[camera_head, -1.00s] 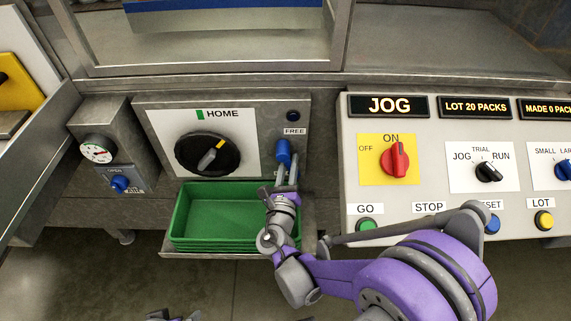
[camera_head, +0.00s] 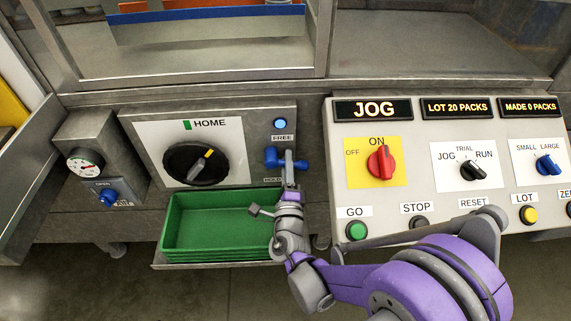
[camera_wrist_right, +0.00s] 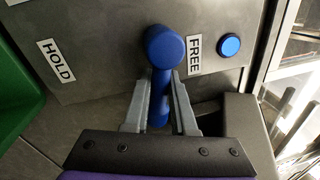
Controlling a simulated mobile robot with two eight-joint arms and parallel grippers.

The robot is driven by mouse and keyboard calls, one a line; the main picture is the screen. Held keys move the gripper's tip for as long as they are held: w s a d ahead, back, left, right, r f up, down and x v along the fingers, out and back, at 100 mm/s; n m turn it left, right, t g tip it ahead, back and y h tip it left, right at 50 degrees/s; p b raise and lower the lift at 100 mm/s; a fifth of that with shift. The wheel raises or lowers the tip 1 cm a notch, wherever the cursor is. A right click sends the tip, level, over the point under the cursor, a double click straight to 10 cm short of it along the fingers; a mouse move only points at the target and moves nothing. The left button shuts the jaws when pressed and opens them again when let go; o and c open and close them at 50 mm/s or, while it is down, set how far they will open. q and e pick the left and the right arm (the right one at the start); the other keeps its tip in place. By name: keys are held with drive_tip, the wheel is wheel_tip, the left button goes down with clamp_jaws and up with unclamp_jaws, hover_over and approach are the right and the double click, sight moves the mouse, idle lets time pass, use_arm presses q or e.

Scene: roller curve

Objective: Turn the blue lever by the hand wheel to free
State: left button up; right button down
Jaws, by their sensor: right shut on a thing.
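The blue lever (camera_head: 271,157) is on the grey panel right of the hand wheel, lying roughly level between the FREE label (camera_head: 283,138) above and the HOLD label (camera_head: 272,181) below. In the right wrist view the blue lever (camera_wrist_right: 165,50) runs from its round end down between my fingers. My right gripper (camera_head: 289,160) is shut on it; the gripper (camera_wrist_right: 160,95) has one finger on each side. My left gripper is out of view.
A blue lamp (camera_head: 280,124) glows above FREE. A green tray (camera_head: 169,232) stands below the wheel, close to my right wrist. A control panel (camera_head: 440,222) with knobs and buttons is at right. A gauge box (camera_head: 72,132) with a small blue valve is at left.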

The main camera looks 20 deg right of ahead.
drive_tip(key=shift+r+n+y, duration=0.2)
drive_tip(key=shift+r+n, duration=0.05)
drive_tip(key=shift+n, duration=0.6)
drive_tip(key=shift+r+n+y, duration=0.2)
drive_tip(key=shift+r+n, duration=0.05)
drive_tip(key=shift+n, duration=0.6)
drive_tip(key=c, duration=0.7)
unclamp_jaws()
drive_tip(key=shift+c, duration=0.2)
drive_tip(key=v, duration=1)
drive_tip(key=shift+s, duration=0.4)
drive_tip(key=shift+a+f, duration=0.1)
drive_tip(key=shift+f, duration=0.05)
